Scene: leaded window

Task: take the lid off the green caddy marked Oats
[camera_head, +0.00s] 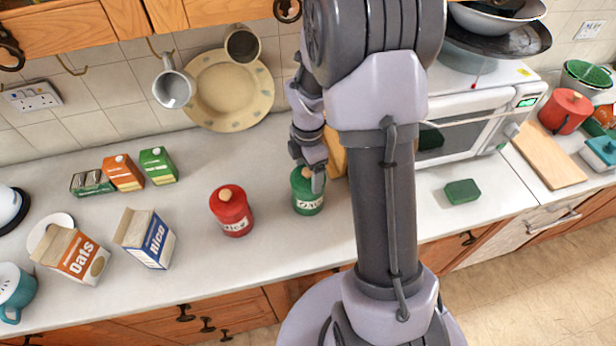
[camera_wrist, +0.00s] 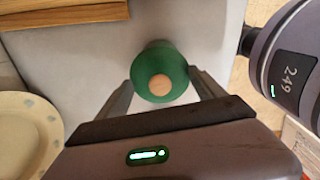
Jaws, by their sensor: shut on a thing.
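The green caddy (camera_head: 308,205) stands upright on the counter, its pale label partly visible and reading like Oats. Its green lid (camera_head: 300,180) is at the top of the caddy; I see no clear gap between them. My gripper (camera_head: 311,178) reaches down to the lid from above. In the wrist view, the round green lid (camera_wrist: 142,92) with its wooden knob (camera_wrist: 160,86) sits between the two fingers of my gripper (camera_wrist: 162,80), which are shut on its sides. My arm and fingers hide part of the caddy.
A red caddy (camera_head: 231,212) marked Rice stands just left. Oats (camera_head: 83,258) and Rice (camera_head: 150,240) cartons stand farther left. A wooden block (camera_head: 335,152) is behind the green caddy, partly hidden by my arm. A green sponge (camera_head: 462,191) lies right, before the microwave (camera_head: 470,130).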

